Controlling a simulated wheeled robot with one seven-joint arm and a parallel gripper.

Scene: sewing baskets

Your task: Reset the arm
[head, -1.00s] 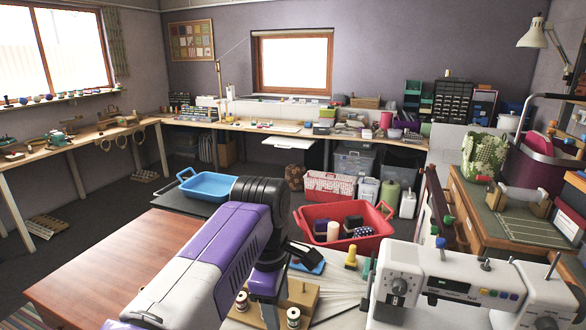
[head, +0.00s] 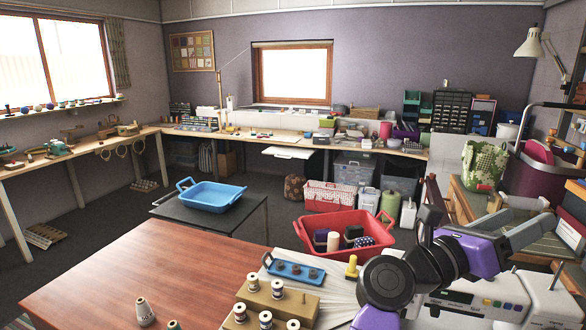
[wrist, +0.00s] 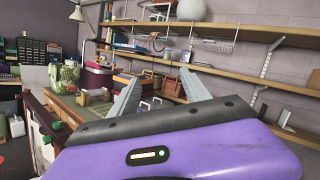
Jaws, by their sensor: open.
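My gripper (head: 543,212) is raised at the right of the head view, above the white sewing machine (head: 470,305), with its fingers pointing right. In the wrist view my gripper (wrist: 162,72) shows two grey fingers spread apart with nothing between them. My purple arm covers part of the sewing machine and the cutting table behind it.
A red basket (head: 387,243) with several items stands left of my arm. A blue tray (head: 278,267) and a wooden spool stand (head: 272,307) are nearer. A blue basket (head: 183,190) sits on a dark table. The wooden tabletop (head: 130,270) is mostly clear. Shelves (wrist: 245,57) line the wall.

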